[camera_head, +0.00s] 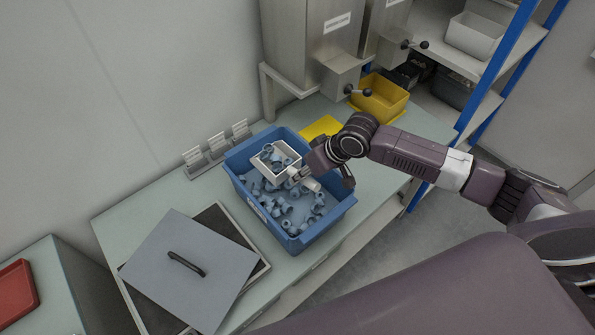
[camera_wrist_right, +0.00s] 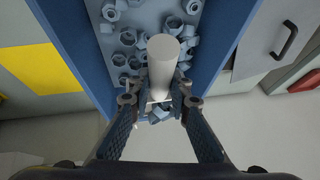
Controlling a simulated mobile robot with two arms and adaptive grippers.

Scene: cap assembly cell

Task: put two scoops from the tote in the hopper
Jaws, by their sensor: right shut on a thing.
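A blue tote (camera_head: 317,234) on the bench holds several loose grey-blue caps (camera_head: 285,208). My right gripper (camera_head: 318,178) is shut on the pale handle of a white scoop (camera_head: 289,171), over the tote. The scoop's square bowl has several caps in it and appears level, at the tote's back part; I cannot tell whether it touches the caps below. The handle (camera_wrist_right: 163,65) also shows between the fingers in the right wrist view, with the tote (camera_wrist_right: 70,40) around it. A grey metal hopper (camera_head: 300,40) stands behind the tote. My left gripper is not in view.
A grey lid (camera_head: 190,270) with a black handle lies left of the tote. Small label holders (camera_head: 215,148) stand behind it. A yellow mat (camera_head: 322,127) lies below the hopper, and a yellow bin (camera_head: 382,98) stands to its right. A blue-posted shelf (camera_head: 490,75) is at right.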

